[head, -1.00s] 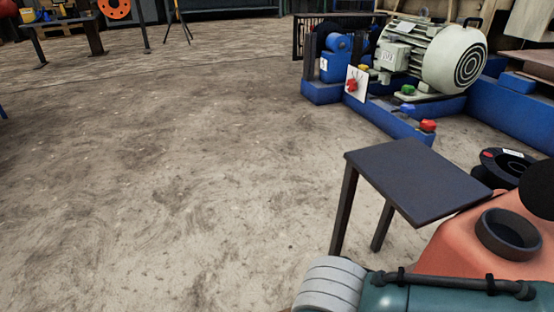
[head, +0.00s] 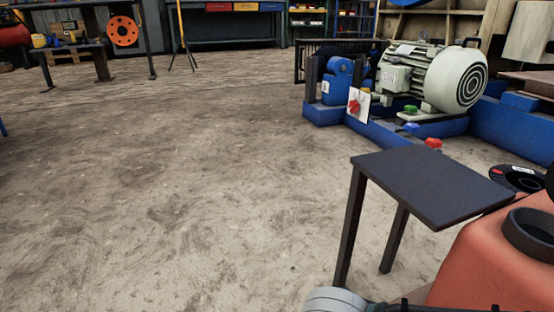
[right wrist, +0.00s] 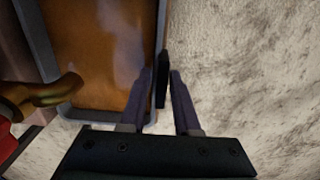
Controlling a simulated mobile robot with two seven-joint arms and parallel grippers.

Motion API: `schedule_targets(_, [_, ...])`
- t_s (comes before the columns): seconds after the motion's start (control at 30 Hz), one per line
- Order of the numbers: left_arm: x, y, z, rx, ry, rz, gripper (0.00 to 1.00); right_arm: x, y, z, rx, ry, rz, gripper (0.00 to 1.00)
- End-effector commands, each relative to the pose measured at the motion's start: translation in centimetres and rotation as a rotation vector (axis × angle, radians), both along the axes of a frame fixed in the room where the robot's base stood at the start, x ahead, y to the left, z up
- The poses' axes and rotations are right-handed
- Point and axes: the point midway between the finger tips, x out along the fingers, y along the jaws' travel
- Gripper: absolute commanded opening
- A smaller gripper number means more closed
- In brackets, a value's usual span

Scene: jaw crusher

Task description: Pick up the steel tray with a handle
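In the right wrist view, a tray (right wrist: 105,55) with a brown inner face and a grey raised rim fills the upper left. A dark upright piece (right wrist: 161,78), perhaps its handle, stands at the tray's right edge. My right gripper (right wrist: 162,73) has its two fingers apart, with the dark piece between or just beyond the tips. I cannot tell whether they touch it. The tray does not show in the head view, and neither gripper shows there.
A small dark table (head: 430,186) stands at right in the head view. Behind it is a blue-framed machine with a pale motor (head: 435,78). An orange body (head: 490,260) fills the lower right. Open floor (head: 170,180) lies at left.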

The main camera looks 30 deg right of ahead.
Motion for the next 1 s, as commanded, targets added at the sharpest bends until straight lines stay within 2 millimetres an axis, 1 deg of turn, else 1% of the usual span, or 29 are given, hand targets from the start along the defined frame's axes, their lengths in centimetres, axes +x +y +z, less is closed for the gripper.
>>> schedule_targets(0.03, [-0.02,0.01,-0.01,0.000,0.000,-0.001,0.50,-0.01,0.01,0.00,0.000,0.000,0.000,0.23])
schedule_targets(0.23, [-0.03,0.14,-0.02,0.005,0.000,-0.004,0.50,-0.01,0.01,-0.01,0.000,0.000,0.000,0.01])
schedule_targets(0.27, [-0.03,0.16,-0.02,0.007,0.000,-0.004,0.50,-0.02,0.01,-0.01,0.000,0.000,0.000,0.00])
schedule_targets(1.0, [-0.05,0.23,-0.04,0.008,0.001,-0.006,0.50,-0.05,0.02,-0.04,0.001,0.001,0.000,0.00])
